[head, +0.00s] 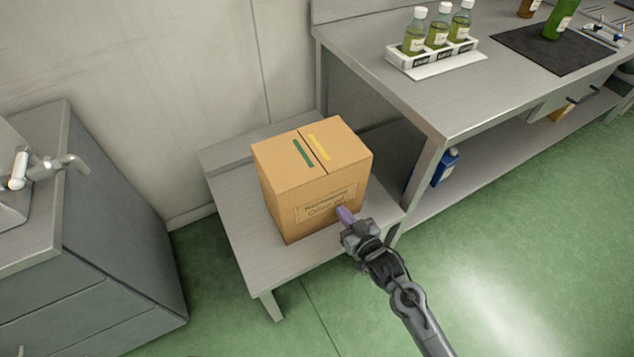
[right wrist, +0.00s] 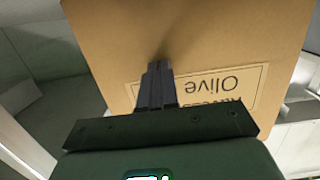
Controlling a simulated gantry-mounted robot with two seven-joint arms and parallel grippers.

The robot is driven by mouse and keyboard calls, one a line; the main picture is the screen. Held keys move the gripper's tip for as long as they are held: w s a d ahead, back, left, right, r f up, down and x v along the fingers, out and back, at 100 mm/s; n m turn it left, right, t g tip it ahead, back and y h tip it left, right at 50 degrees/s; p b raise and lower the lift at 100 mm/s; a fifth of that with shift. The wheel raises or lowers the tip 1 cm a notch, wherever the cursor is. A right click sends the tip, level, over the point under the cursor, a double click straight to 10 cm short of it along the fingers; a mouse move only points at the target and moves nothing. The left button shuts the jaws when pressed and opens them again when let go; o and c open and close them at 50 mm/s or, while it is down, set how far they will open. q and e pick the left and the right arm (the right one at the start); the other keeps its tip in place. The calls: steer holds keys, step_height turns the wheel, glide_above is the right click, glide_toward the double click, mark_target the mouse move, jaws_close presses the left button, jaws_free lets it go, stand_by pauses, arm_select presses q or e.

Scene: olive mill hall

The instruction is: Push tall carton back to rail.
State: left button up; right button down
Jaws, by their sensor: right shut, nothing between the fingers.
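The tall carton (head: 290,195) stands upright on a low grey bench (head: 268,262). It is brown cardboard with a green and a yellow strip on top and a printed label on its front face. A raised rail (head: 228,153) runs along the bench's back edge; the carton hides part of it, so I cannot tell the gap. My right gripper (head: 345,214) is shut and empty, its fingertips at the front face beside the label's lower right. In the right wrist view the fingers (right wrist: 156,80) point at the carton (right wrist: 220,40) and appear to touch it. My left gripper is out of view.
A taller steel table (head: 400,95) stands close on the right, with a rack of bottles (head: 435,60) and a dark mat (head: 556,48). A blue container (head: 445,166) sits on its lower shelf. A sink cabinet (head: 90,240) stands left. Green floor is open in front.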

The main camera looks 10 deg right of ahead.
mark_target(334, 201)
steer(key=shift+w+a+f, duration=0.1)
steer(key=shift+w, duration=0.25)
steer(key=shift+w+a, duration=0.25)
steer(key=shift+w, duration=0.45)
steer(key=shift+r+b+x, duration=0.15)
steer(key=shift+b+x, duration=0.25)
steer(key=shift+x, duration=0.4)
steer(key=shift+r+b+x, duration=0.1)
steer(key=shift+b+x, duration=0.3)
steer(key=shift+x, duration=0.4)
steer(key=shift+w+a, duration=0.25)
steer(key=shift+w, duration=0.45)
steer(key=shift+s+r, duration=0.15)
steer(key=shift+s, duration=0.05)
steer(key=p+v, duration=0.4)
steer(key=v, duration=0.1)
steer(key=shift+d+f+p, duration=0.1)
steer(key=shift+f+p, duration=0.2)
steer(key=shift+p, duration=0.1)
steer(key=shift+s+d+f+p, duration=0.1)
steer(key=shift+s+p, duration=0.15)
steer(key=shift+s, duration=0.15)
steer(key=shift+s+d+f+p, duration=0.1)
steer(key=shift+s+d+p, duration=0.1)
steer(key=shift+s, duration=0.15)
steer(key=shift+w+r, duration=0.1)
steer(key=shift+r, duration=0.05)
